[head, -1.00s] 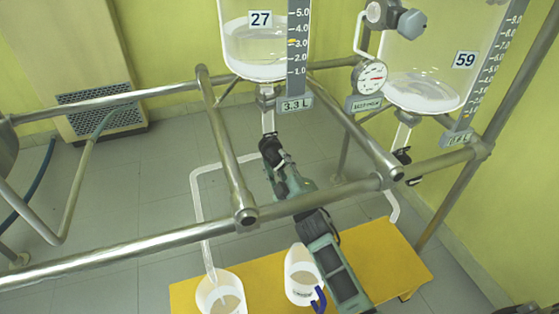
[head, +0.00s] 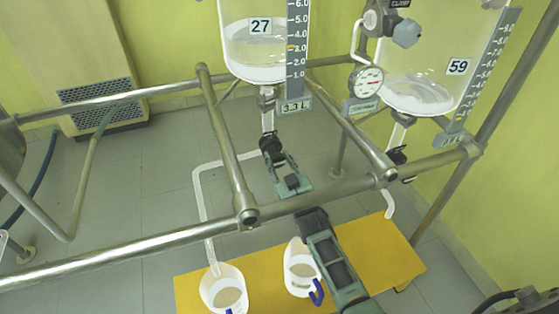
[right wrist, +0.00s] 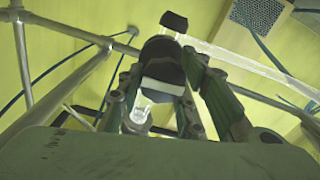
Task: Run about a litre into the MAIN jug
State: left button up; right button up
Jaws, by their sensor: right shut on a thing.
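Vessel 27 (head: 262,50) holds pale liquid at its bottom; its tag (head: 296,106) reads 3.3 L. Under it is an outlet valve with a black handle (right wrist: 160,62). My right gripper (head: 275,158) is shut on this handle; in the right wrist view its fingers (right wrist: 158,88) stand either side of it. A clear tube (head: 200,205) runs from the valve leftward and down to the left jug (head: 238,280). A second jug (head: 290,265) stands to its right. Both contain some pale liquid. I cannot read any MAIN label. My left gripper is not in view.
Vessel 59 (head: 425,70) hangs at right with its own black-handled valve (head: 397,155) and short tube. The jugs stand on a yellow bench (head: 385,262). A gauge (head: 367,80) is between the vessels.

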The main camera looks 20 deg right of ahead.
jog(key=shift+d+r, duration=0.2)
jog(key=shift+d, duration=0.1)
jog(key=o, duration=1.1)
jog(key=shift+f, duration=0.15)
jog(key=shift+a, duration=0.1)
jog(key=shift+s+f, duration=0.1)
jog(key=shift+s, duration=0.35)
jog(key=s, duration=1.1)
jog(key=shift+d, duration=0.25)
